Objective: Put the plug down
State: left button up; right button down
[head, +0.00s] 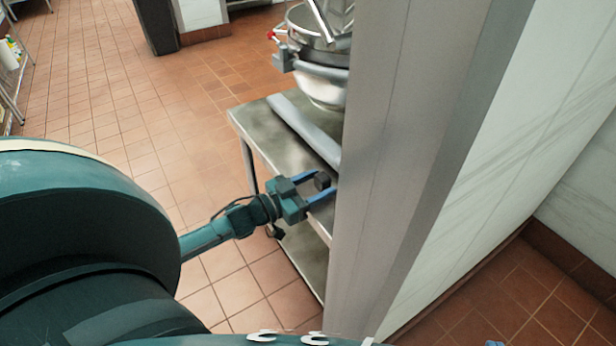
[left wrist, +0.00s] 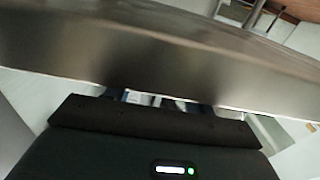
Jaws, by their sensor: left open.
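My left gripper (head: 319,190) is open at the front edge of a steel table (head: 262,122) in the head view. Its two blue fingers lie on either side of a small dark block (head: 322,181), which looks like the plug. The block is at the table's edge by the fingertips; I cannot tell whether it touches a finger or rests on the tabletop. In the left wrist view, the dark gripper body fills the bottom and a blurred metal surface (left wrist: 150,55) crosses above it. The plug cannot be made out there.
A steel kettle (head: 322,84) stands over the back of the table. A grey bar (head: 300,128) lies along the tabletop. A tall grey panel (head: 400,170) close on the right hides part of the table. Tiled floor (head: 120,110) is open to the left.

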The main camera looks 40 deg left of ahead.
pick_arm(q)
jog(key=shift+s+a+r, duration=0.15)
jog(key=shift+s, duration=0.1)
jog(key=p+v, duration=0.2)
jog(key=v, duration=0.9)
jog(key=shift+s, duration=0.2)
pick_arm(e)
jog(key=shift+s+d+r+m, duration=0.2)
jog(key=shift+d+r+m, duration=0.05)
jog(key=shift+r, duration=0.25)
jog(key=shift+s+d+r+m, duration=0.15)
jog(key=shift+d+r+m, duration=0.1)
jog(key=shift+r, duration=0.2)
pick_arm(q)
jog(key=shift+a, duration=0.1)
pick_arm(e)
jog(key=shift+s+a+f, duration=0.1)
